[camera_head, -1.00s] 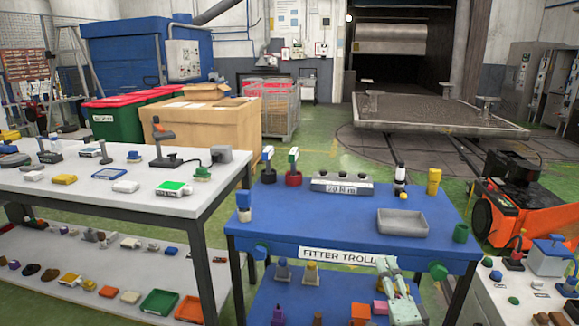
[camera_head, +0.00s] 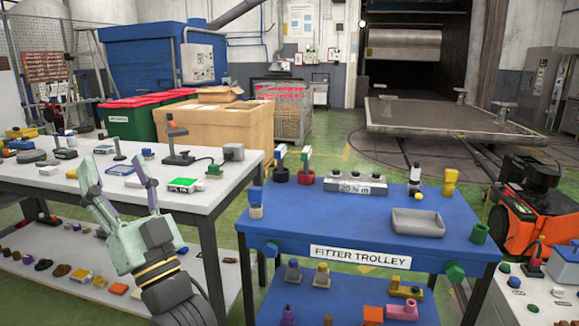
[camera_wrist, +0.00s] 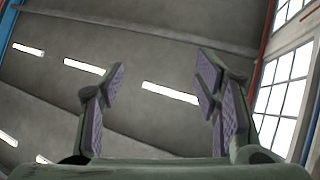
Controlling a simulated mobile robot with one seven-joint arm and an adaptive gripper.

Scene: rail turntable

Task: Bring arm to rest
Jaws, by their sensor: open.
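My gripper (camera_head: 120,188) is at the lower left of the head view, in front of the white table's edge. It points upward with its fingers spread apart and nothing between them. In the wrist view my gripper (camera_wrist: 157,90) also shows open and empty, with the ceiling and its strip lights behind it. My dark wrist runs down to the bottom edge of the head view. The fingers overlap the white table in the picture; I see no contact with anything.
The white table (camera_head: 235,165) at left carries several small items above a lower shelf. The blue fitter trolley (camera_head: 330,225) stands at centre, with a grey tray (camera_head: 418,222) and several tools. An orange machine (camera_head: 530,215) is at right. Green floor shows between table and trolley.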

